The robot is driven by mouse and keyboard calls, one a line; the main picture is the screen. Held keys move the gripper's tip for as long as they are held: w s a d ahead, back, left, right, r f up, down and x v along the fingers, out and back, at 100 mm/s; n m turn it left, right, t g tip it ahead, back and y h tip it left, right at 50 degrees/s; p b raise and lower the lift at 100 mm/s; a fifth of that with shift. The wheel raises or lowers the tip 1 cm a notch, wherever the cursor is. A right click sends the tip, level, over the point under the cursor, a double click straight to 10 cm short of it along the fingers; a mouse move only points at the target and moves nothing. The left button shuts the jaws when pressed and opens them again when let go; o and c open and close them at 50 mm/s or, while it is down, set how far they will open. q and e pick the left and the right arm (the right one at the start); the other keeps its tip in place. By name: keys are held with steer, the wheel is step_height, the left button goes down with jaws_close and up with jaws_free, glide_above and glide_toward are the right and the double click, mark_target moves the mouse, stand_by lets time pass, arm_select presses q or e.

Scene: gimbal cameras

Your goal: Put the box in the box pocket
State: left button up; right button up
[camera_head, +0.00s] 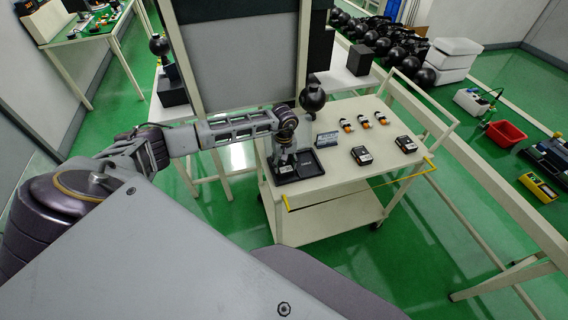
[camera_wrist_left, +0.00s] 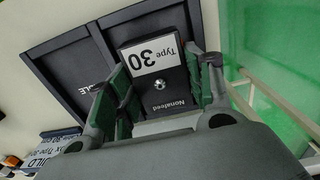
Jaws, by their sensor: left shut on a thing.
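A dark tray (camera_head: 307,163) with two side-by-side pockets lies on the near left corner of the cart top. It also shows in the left wrist view (camera_wrist_left: 72,72). My left gripper (camera_head: 284,162) points down over the tray's left pocket, as the head view shows it. It is shut on a black box (camera_wrist_left: 158,82) with a white "Type 30" label and a small round knob, between its green-padded fingers. The box is over or in that pocket; I cannot tell whether it touches the floor of it. The tray's other pocket is empty. My right gripper is out of view.
A small sign (camera_head: 327,140) stands behind the tray. Two black boxes (camera_head: 361,155) (camera_head: 405,144) and several small orange-and-white items (camera_head: 363,121) lie further right on the cart (camera_head: 340,172). A yellow handle (camera_head: 360,186) runs along its front edge.

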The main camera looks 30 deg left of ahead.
mark_target(284, 164)
arm_select(q)
steer(key=o, duration=1.2)
steer(key=shift+r, duration=0.2)
steer(key=shift+r+b, duration=0.9)
steer(key=shift+r, duration=5)
